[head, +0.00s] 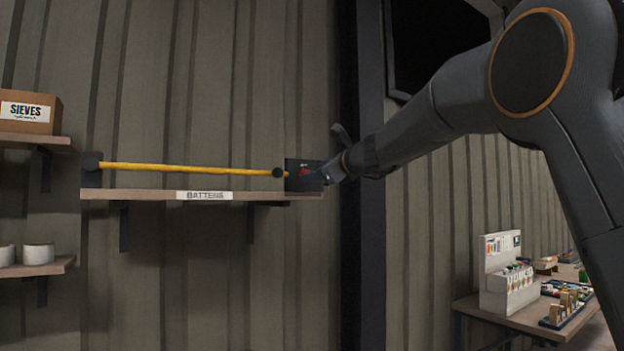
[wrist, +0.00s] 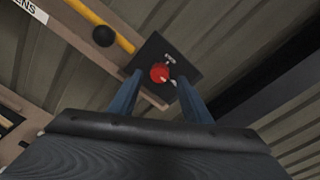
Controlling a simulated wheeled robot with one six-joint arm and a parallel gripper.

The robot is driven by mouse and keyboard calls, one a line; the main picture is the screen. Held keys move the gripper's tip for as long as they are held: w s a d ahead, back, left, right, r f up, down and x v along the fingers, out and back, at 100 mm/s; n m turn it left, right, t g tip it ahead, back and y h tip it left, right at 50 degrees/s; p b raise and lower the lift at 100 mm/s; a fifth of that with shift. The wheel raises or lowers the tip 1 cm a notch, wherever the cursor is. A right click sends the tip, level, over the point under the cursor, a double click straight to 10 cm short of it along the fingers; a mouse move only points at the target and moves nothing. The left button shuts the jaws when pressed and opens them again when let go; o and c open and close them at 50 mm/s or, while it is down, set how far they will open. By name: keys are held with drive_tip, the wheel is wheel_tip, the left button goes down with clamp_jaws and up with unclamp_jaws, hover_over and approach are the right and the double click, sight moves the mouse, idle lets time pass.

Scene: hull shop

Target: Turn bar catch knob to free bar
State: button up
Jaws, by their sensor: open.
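The bar catch is a dark plate (head: 292,183) at the right end of the shelf, with a red knob (head: 304,172) on it. The wrist view shows the red knob (wrist: 160,73) on the dark plate (wrist: 152,50). A yellow bar (head: 190,168) runs level above the shelf, from a dark bracket at the left to the catch. A black ball knob (head: 278,173) sits near its right end and shows in the wrist view (wrist: 104,36). My gripper (wrist: 158,84) is open, its two blue fingers on either side of the red knob. Contact cannot be told.
The shelf (head: 150,194) labelled BATTENS lies just under the bar. A dark post (head: 362,240) stands right of the catch. A SIEVES box (head: 32,112) and white pots (head: 38,253) are on shelves at left. A cluttered bench (head: 520,318) is at lower right.

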drive_tip(key=shift+b+v, duration=0.75)
drive_tip(key=shift+v, duration=1.5)
